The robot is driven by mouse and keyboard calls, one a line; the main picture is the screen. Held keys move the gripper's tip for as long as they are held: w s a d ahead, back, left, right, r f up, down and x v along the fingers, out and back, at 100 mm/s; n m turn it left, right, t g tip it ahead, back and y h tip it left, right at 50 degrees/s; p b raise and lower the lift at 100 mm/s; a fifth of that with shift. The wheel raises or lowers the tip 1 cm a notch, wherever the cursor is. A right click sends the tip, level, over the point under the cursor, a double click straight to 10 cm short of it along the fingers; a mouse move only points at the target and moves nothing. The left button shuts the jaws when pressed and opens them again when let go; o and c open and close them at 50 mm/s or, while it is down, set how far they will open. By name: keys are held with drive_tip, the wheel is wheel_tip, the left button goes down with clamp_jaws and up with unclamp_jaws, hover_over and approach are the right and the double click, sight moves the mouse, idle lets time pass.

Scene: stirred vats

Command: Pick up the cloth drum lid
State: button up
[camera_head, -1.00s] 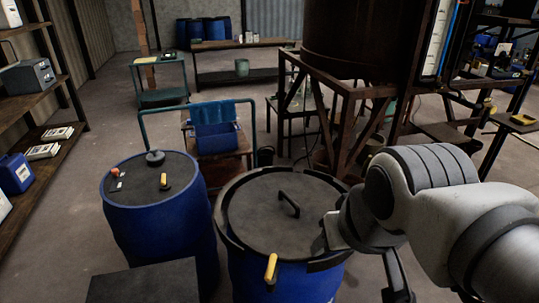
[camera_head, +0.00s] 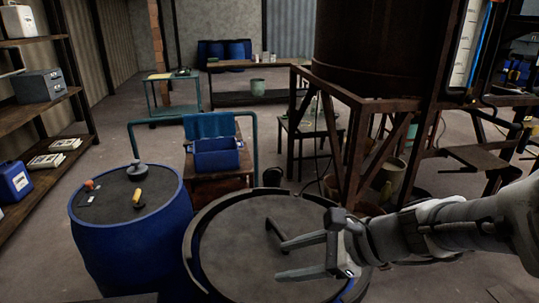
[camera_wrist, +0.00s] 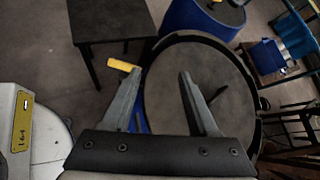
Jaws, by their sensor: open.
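The round dark drum lid (camera_head: 225,255) lies flat on the front drum, inside a thick black rim (camera_head: 190,245). It has a dark raised bar handle (camera_head: 272,228). My gripper (camera_head: 280,261) is open and empty over the lid, its fingers pointing left, near the handle's near end. In the wrist view the lid (camera_wrist: 180,105) lies under and beyond the open fingers (camera_wrist: 160,74), and a thin dark handle (camera_wrist: 218,93) shows right of the right finger. I cannot tell whether a finger touches the handle.
A second blue drum (camera_head: 125,240) at left carries a yellow grip (camera_head: 139,198) and a dark knob (camera_head: 136,172). A blue bin (camera_head: 217,155) sits behind. A rusty frame (camera_head: 345,150) under a large vat stands at right. The wrist view shows a dark table (camera_wrist: 108,20).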

drive_tip(key=w+d+f+m+t+b, duration=0.2)
drive_tip(key=w+f+m, duration=0.2)
drive_tip(key=m, duration=0.1)
drive_tip(key=w+d+f+m+t+b, duration=0.2)
drive_tip(key=w+d+f+m, duration=0.1)
drive_tip(key=w+f+m, duration=0.1)
drive_tip(key=w+d+f+m+t+b, duration=0.2)
drive_tip(key=w+d+f+m+b, duration=0.1)
drive_tip(key=m, duration=0.4)
drive_tip(key=shift+w+d+f+t+h, duration=0.15)
drive_tip(key=shift+w+f+t+h, duration=0.2)
drive_tip(key=shift+w, duration=0.45)
drive_tip(key=shift+w+f, duration=0.25)
drive_tip(key=shift+w, duration=0.1)
drive_tip(key=b, duration=0.3)
approach(277, 227)
drive_tip(key=x, duration=0.3)
drive_tip(key=f+x, duration=0.1)
drive_tip(key=x, duration=0.1)
drive_tip(key=shift+s, duration=0.3)
drive_tip(key=b+x, duration=0.1)
drive_tip(key=x, duration=0.4)
drive_tip(key=shift+w, duration=0.25)
clamp_jaws()
drive_tip(key=shift+d, duration=0.1)
drive_tip(key=shift+r, duration=0.1)
